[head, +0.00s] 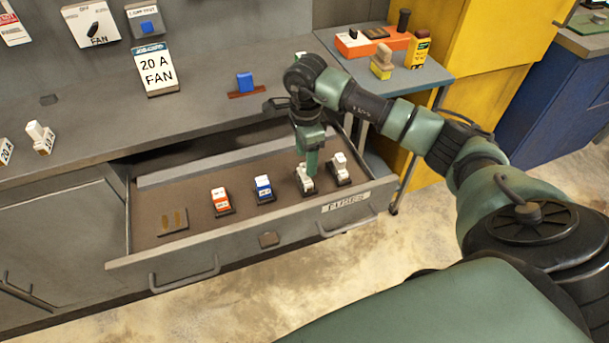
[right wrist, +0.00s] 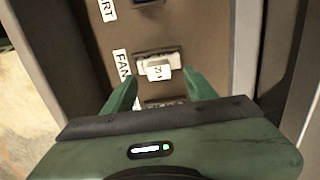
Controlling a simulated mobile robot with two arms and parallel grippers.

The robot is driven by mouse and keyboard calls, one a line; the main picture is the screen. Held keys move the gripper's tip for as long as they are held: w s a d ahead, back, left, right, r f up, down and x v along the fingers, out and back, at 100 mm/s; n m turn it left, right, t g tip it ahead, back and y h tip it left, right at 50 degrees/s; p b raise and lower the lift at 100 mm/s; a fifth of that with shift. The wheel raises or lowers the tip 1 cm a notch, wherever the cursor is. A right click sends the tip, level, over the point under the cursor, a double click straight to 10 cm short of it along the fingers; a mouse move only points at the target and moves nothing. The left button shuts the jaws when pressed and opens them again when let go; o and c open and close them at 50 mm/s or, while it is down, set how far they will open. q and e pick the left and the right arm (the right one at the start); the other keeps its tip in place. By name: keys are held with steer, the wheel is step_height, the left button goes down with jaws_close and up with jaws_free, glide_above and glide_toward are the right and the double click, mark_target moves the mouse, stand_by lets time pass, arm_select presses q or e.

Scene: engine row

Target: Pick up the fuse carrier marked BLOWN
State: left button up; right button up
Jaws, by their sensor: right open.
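I cannot read the word BLOWN on any carrier in these views. Two white fuse carriers sit in the open drawer (head: 150,262), a nearer one (head: 300,187) and one to its right (head: 339,170). An orange one (head: 220,199) and a blue one (head: 263,186) sit to the left. My right gripper (head: 308,172) points down over the nearer white carrier and hides part of it. In the right wrist view my open fingers (right wrist: 161,77) point towards a white carrier (right wrist: 158,68) in line with their gap; contact cannot be told. My left gripper is not in view.
An empty slot (head: 172,222) is at the drawer's left. A white carrier (head: 40,138) stands on the bench (head: 100,130), with a 20 A FAN sign (head: 157,72) at the back. A side table (head: 412,82) holds an orange tray (head: 352,50) and yellow blocks. In the wrist view a FAN label (right wrist: 122,75) lies beside the carrier.

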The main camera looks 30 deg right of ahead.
mark_target(305, 175)
step_height(305, 175, down, 4)
steer(key=shift+a+f+p, duration=0.1)
steer(key=shift+a+p, duration=0.05)
steer(key=shift+p, duration=0.15)
jaws_close()
steer(key=shift+r, duration=0.2)
